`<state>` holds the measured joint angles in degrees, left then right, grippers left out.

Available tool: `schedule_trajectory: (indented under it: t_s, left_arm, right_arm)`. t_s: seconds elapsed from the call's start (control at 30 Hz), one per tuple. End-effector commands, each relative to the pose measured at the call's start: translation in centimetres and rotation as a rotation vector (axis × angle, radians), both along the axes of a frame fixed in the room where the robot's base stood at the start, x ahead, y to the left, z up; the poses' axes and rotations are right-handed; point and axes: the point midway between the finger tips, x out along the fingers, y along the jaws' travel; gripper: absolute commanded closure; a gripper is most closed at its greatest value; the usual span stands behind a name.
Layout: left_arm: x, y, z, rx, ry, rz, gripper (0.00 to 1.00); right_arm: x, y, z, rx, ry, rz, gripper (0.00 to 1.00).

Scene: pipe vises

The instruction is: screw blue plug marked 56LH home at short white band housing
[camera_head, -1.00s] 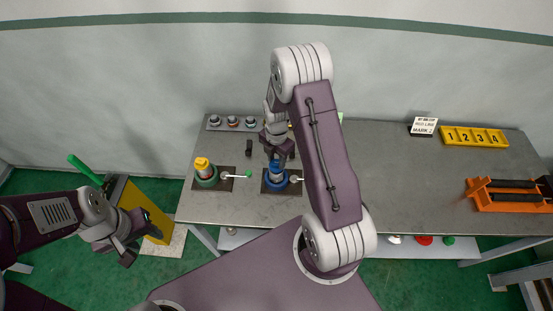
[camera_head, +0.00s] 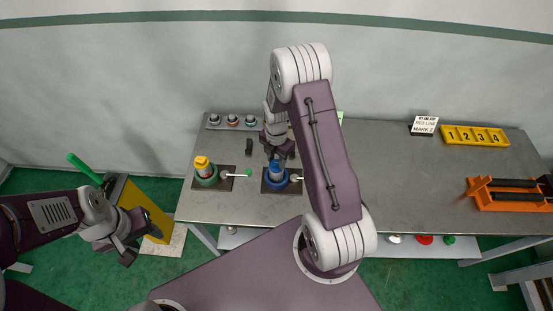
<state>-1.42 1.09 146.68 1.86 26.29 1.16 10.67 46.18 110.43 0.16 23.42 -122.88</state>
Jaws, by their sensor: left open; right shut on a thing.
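A blue plug (camera_head: 275,166) stands upright in a blue ring-shaped vise (camera_head: 284,187) on a dark square plate at the middle front of the table. My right gripper (camera_head: 276,157) comes down from above and is shut on the blue plug's top. The marking on the plug and any white band on the housing are too small or hidden to tell. A yellow-topped piece (camera_head: 202,162) stands in a green vise (camera_head: 206,182) to the left. My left gripper (camera_head: 131,238) is open and empty, off the table's left front edge.
A grey rack (camera_head: 225,127) with several small round pieces stands at the back left, and a small dark block (camera_head: 249,147) is near it. A yellow numbered tray (camera_head: 474,137), a white sign (camera_head: 425,125) and an orange stand (camera_head: 507,196) are at the right. The table's right middle is clear.

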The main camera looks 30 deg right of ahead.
Motion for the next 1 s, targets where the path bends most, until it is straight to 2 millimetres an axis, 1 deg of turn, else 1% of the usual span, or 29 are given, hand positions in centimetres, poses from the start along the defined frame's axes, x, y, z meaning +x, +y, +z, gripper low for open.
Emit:
schedule_trajectory:
  t_s: [0.07,0.1,0.17,0.47,0.53,0.57,0.67,0.8,0.9,1.0]
  left_arm:
    - [0.0,0.0,-0.2,0.0,0.0,0.0,0.53]
    - [0.0,0.0,-0.1,0.0,0.0,0.0,0.53]
    - [0.0,0.0,-0.1,0.0,0.0,0.0,0.53]
    - [0.0,0.0,-0.1,0.0,0.0,0.0,0.53]
    - [0.0,0.0,-0.3,0.0,0.0,0.0,0.53]
    - [0.0,0.0,-0.4,0.0,0.0,0.0,0.53]
    - [0.0,0.0,-0.8,0.0,0.0,0.0,0.53]
    - [0.0,0.0,-1.3,0.0,0.0,0.0,0.53]
    - [0.0,0.0,-1.5,0.0,0.0,0.0,0.53]
    - [0.0,0.0,-1.5,0.0,0.0,0.0,0.53]
  right_arm:
    - [0.0,0.0,-0.2,0.0,0.0,0.0,1.0]
    - [0.0,0.0,-0.2,0.0,0.0,0.0,0.57]
    - [0.0,0.0,-0.1,0.0,0.0,0.0,0.4]
    - [0.0,0.0,-0.1,0.0,0.0,0.0,0.4]
    - [0.1,0.0,0.3,-0.001,-0.001,0.0,0.4]
    - [0.1,0.0,0.7,0.0,-0.002,0.0,0.4]
    - [0.1,0.0,2.7,-0.001,-0.006,0.0,0.4]
    - [0.2,0.0,5.9,-0.002,-0.006,0.0,0.4]
    - [0.1,0.0,7.6,-0.001,-0.005,0.0,0.4]
    - [0.1,0.0,8.6,0.0,-0.002,0.0,0.4]
